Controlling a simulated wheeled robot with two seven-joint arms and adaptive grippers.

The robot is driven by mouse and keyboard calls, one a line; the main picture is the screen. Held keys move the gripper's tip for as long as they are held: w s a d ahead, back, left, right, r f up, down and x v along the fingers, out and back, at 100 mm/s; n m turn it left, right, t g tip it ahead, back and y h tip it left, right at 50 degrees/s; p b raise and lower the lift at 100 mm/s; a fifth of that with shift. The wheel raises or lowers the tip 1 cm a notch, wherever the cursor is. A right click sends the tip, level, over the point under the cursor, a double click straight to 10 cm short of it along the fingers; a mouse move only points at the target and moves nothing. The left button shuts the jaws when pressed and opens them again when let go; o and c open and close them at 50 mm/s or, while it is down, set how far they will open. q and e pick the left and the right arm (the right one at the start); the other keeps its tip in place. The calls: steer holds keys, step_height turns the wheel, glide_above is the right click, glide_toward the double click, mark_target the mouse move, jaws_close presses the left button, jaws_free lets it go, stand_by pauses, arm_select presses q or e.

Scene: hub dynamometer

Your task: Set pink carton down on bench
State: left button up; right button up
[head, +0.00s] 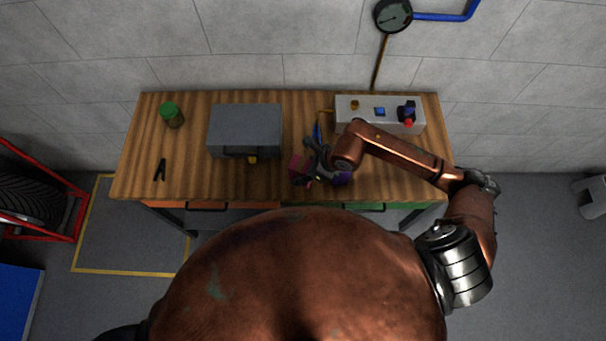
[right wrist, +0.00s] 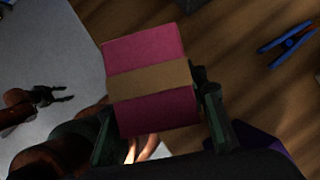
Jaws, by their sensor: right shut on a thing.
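The pink carton (right wrist: 150,85) with a tan band is between the fingers of my right gripper (right wrist: 160,125), which is shut on it. In the head view the carton (head: 298,166) shows beside my right gripper (head: 309,168), over the front part of the wooden bench (head: 190,182). Whether its underside touches the bench cannot be told. My left gripper (right wrist: 66,94) shows small at the left of the right wrist view, away from the bench, its fingers apart and empty.
A purple thing (head: 343,178) lies right of the carton, partly hidden by my right arm. Blue-handled pliers (right wrist: 288,43) lie behind. A grey box (head: 245,125), a green-lidded jar (head: 170,115), a black clip-like tool (head: 160,169) and a control panel (head: 365,104) stand around. Bench left of the carton is clear.

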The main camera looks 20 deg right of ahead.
steer(key=shift+w+d+f, duration=0.15)
steer(key=shift+f, duration=0.05)
steer(key=shift+w+d+f+p, duration=0.15)
steer(key=shift+f+p, duration=0.1)
steer(key=shift+f, duration=0.7)
steer(key=shift+w+d+f+p, duration=0.1)
steer(key=shift+f+p, duration=0.1)
steer(key=shift+f, duration=0.75)
steer(key=o, duration=1.2)
steer(key=shift+o, duration=0.2)
steer(key=b+v, duration=0.1)
steer(key=v, duration=1.1)
steer(key=shift+a, duration=0.1)
